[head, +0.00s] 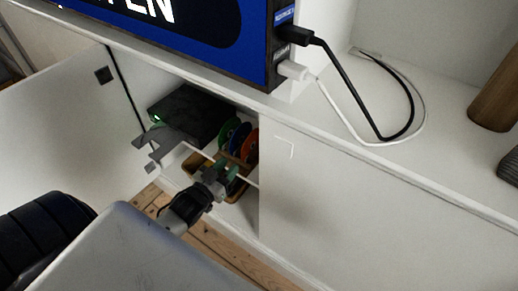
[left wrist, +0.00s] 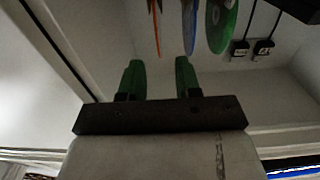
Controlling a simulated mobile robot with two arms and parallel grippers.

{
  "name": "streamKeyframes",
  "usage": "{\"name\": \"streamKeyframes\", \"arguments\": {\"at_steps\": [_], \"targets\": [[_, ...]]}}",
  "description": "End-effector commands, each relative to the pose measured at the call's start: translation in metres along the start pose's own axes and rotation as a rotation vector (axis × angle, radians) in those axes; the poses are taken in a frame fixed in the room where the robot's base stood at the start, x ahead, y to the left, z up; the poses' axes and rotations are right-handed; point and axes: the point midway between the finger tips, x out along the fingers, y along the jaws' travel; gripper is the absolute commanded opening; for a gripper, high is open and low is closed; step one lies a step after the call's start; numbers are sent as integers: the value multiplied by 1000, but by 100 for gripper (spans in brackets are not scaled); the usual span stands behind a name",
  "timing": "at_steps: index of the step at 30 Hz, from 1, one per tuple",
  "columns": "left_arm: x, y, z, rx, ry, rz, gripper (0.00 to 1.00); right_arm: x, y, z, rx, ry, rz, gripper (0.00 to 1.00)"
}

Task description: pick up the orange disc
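The orange disc (head: 251,147) stands on edge inside the open white cabinet, at the right of a short row with a blue disc (head: 238,138) and a green disc (head: 228,132). In the left wrist view the orange disc (left wrist: 156,27) appears as a thin edge-on strip ahead of the gap between my green fingertips. My left gripper (head: 223,171) is at the cabinet opening, just in front of the discs. In the left wrist view, the left gripper (left wrist: 159,68) is open with nothing between its fingers. My right gripper is not in view.
A wooden holder (head: 201,164) is partly hidden by my gripper. A black box (head: 190,112) lies left of the discs. The cabinet's door (head: 60,120) stands open at left. A blue-screened display (head: 190,30) and cables (head: 380,135) are on top. Plugs (left wrist: 240,46) show at the back.

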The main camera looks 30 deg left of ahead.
Motion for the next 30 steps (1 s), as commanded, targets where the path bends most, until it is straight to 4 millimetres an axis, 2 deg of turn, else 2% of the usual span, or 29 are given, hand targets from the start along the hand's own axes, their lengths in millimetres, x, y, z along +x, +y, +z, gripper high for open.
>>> {"name": "streamKeyframes", "arguments": {"at_steps": [3,10,15,18,21,28,30], "targets": [[19,0,1,0,1,0,33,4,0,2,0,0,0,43],[37,1,2,0,-1,0,33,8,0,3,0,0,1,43],[64,3,3,1,1,0,33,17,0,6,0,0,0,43],[76,3,3,1,0,0,33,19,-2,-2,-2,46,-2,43],[82,3,2,0,-2,-1,33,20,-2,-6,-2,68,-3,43],[82,3,2,0,-3,-1,33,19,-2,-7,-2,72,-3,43],[82,3,2,0,-3,-1,22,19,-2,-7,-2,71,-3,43]]}}
